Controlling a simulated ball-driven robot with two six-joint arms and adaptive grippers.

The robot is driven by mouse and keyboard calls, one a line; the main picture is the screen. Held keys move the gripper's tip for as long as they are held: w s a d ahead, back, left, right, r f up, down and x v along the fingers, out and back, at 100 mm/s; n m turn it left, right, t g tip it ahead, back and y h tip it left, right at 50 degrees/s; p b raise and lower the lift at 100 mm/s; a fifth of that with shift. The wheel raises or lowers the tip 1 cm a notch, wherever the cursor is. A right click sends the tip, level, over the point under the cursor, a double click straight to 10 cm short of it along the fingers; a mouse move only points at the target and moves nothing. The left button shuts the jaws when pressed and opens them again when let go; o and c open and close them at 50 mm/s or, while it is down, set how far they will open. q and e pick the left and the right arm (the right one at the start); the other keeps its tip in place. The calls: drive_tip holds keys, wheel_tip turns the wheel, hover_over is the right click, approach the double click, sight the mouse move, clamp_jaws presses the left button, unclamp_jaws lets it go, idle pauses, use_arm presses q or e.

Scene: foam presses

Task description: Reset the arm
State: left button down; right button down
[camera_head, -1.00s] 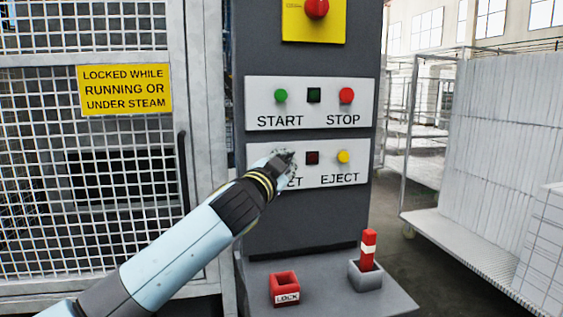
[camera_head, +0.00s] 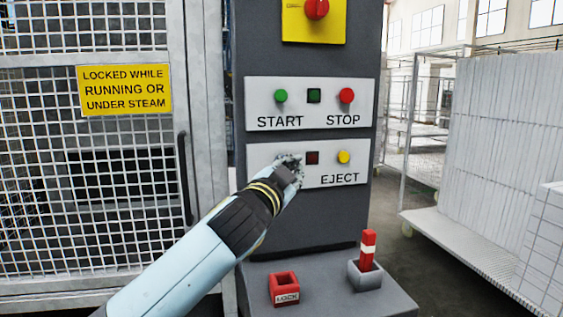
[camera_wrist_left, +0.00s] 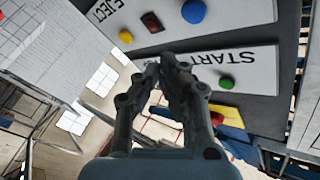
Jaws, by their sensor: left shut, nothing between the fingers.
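My left gripper (camera_head: 291,168) is shut and empty, in front of the lower button plate (camera_head: 325,176). In the head view it hides the plate's left part. The left wrist view, which is turned about, shows the shut fingertips (camera_wrist_left: 172,62) and a blue button (camera_wrist_left: 193,11) beyond them. The button looks clear of the fingertips in that picture; I cannot tell the depth between them. A dark red lamp (camera_head: 312,158) and a yellow EJECT button (camera_head: 343,157) sit to the gripper's right. My right gripper is not in view.
Above are the green START button (camera_head: 281,96), a dark green lamp (camera_head: 314,95), the red STOP button (camera_head: 347,95) and a red knob (camera_head: 316,9). Below, a shelf (camera_head: 325,296) holds a red LOCK holder (camera_head: 284,290) and a red-white peg (camera_head: 368,250). A mesh door (camera_head: 90,200) stands left.

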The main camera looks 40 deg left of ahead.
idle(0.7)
use_arm(q)
drive_tip(key=s+f+n+g, duration=0.4)
drive_tip(key=s+f+g, duration=0.4)
drive_tip(key=s+f, duration=0.65)
drive_tip(key=s+d+f+g+h, duration=0.2)
drive_tip(key=s+d+f+g, duration=0.15)
drive_tip(key=s, duration=0.55)
drive_tip(key=s+d+f+g+h, duration=0.1)
drive_tip(key=s+d+f+g, duration=0.2)
drive_tip(key=s, duration=0.7)
wheel_tip(320, 180, down, 32)
drive_tip(key=s+a+g+b, duration=0.2)
drive_tip(key=b, duration=0.5)
drive_tip(key=s+f+b, duration=0.3)
drive_tip(key=s+f, duration=0.6)
drive_tip(key=f, duration=0.3)
drive_tip(key=s+a+f+g+b, duration=0.1)
drive_tip(key=s+f+b, duration=0.3)
drive_tip(key=s+f, duration=0.5)
wheel_tip(320, 180, down, 3)
drive_tip(key=shift+s+r+h, duration=0.1)
drive_tip(key=shift+s+h, duration=0.15)
drive_tip(key=shift+h, duration=0.05)
